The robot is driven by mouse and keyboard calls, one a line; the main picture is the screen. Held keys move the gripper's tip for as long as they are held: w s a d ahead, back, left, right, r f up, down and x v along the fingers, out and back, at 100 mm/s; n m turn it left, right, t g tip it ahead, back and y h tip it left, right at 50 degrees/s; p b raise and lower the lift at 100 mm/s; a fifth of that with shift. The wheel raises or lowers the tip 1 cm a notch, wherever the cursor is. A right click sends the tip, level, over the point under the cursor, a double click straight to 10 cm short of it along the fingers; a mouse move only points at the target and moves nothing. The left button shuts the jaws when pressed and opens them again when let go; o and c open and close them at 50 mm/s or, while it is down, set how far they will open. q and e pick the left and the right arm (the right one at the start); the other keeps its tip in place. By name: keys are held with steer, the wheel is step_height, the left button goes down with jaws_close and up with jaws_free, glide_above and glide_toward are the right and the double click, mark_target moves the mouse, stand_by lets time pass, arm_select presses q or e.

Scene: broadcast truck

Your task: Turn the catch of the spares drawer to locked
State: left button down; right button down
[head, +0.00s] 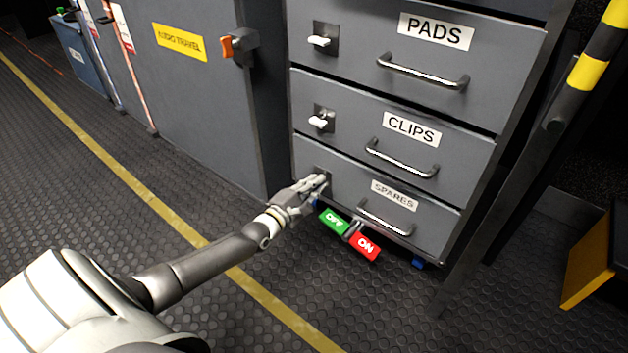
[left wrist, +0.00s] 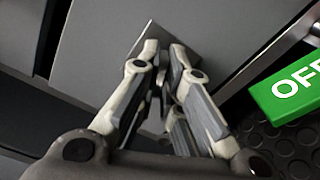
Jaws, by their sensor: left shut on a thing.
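The spares drawer (head: 345,200) is the bottom drawer of the grey cabinet and looks closed. Its label reads SPARES. Its catch plate (head: 321,172) is at the drawer's upper left, partly behind my left gripper. My left gripper (head: 322,180) is at this plate, its fingers shut on the catch. The catch itself is hidden between the fingers, so I cannot tell which way it points. In the left wrist view the fingertips (left wrist: 163,50) sit against the grey catch plate (left wrist: 195,40). My right gripper is not in view.
The clips drawer (head: 350,143) and pads drawer (head: 350,70), with white catches, are above. A striped post (head: 540,140) stands right.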

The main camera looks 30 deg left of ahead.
arm_select(q)
steer(key=m+p, duration=0.1)
steer(key=m, duration=0.1)
steer(key=m+p, duration=0.1)
steer(key=m, duration=0.1)
steer(key=shift+w+d+r+m, duration=0.15)
steer(key=shift+m, duration=0.25)
stand_by(0.4)
steer(key=c, duration=1.8)
jaws_free()
steer(key=shift+o, duration=1)
steer(key=shift+w+d, duration=0.1)
steer(key=shift+d, duration=0.05)
steer(key=s+a, duration=0.1)
steer(key=s, duration=1.1)
steer(key=shift+f, duration=0.2)
